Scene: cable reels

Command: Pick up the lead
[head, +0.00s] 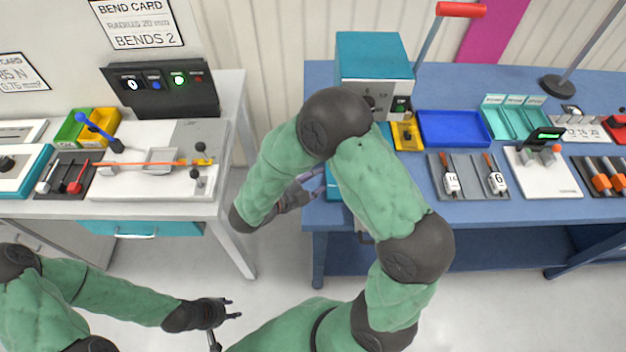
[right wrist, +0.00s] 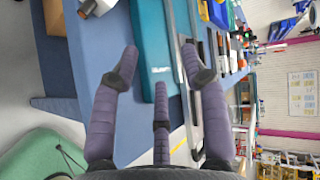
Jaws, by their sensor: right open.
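An orange lead-like strand (head: 135,164) lies across a white fixture (head: 130,185) on the left bench, its right end by grey knobs. I cannot be sure that this is the lead. My right gripper (head: 310,180) is at the left edge of the blue bench, partly hidden by my arm, well to the right of the strand. In the right wrist view its fingers (right wrist: 160,65) are spread and empty, with a teal machine base (right wrist: 150,35) beyond them. My left gripper (head: 228,313) is low in front of the gap between the benches, fingers apart, empty.
The teal machine (head: 375,55) with a red-handled lever stands on the blue bench (head: 425,75). A blue tray (head: 455,127), teal trays (head: 512,118) and tool holders (head: 468,180) stand right of it. A black switch panel (head: 160,88) stands behind the fixture. Floor shows between the benches.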

